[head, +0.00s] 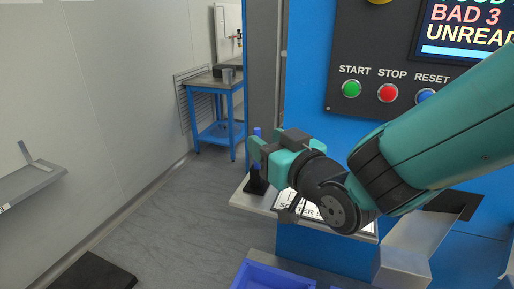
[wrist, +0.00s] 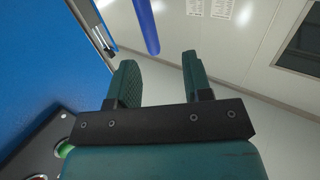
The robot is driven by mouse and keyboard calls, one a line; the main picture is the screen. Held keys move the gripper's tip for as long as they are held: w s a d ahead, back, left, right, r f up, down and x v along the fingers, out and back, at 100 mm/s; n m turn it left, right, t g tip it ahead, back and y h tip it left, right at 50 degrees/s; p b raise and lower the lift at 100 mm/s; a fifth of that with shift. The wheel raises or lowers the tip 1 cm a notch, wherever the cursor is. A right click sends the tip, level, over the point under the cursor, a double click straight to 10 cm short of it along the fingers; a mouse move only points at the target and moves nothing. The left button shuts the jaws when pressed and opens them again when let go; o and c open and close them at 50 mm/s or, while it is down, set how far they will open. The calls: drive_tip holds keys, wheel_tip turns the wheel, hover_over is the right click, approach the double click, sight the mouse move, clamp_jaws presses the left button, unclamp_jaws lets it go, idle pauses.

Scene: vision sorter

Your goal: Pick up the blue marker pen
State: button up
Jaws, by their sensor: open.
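The blue marker pen (head: 257,132) stands upright at the left end of the machine's ledge, with its lower part in a small black holder (head: 256,186). My gripper (head: 259,151) is level with the pen's upper part, and a finger hides some of the pen. In the wrist view the pen (wrist: 146,24) lies just beyond the fingertips, in line with the gap between them. My gripper (wrist: 160,68) is open there, with nothing between its fingers.
The blue machine has a panel (head: 378,62) with START, STOP and RESET buttons. A labelled card (head: 290,203) lies on the ledge beneath my gripper. A blue bin (head: 275,278) is below. A blue side table (head: 217,112) stands behind.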

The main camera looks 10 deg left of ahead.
drive_tip(key=f+p+x, duration=0.1)
drive_tip(key=p+x, duration=0.1)
drive_tip(key=x, duration=0.5)
drive_tip(key=shift+w+d, duration=0.25)
drive_tip(key=shift+f, duration=0.1)
clamp_jaws()
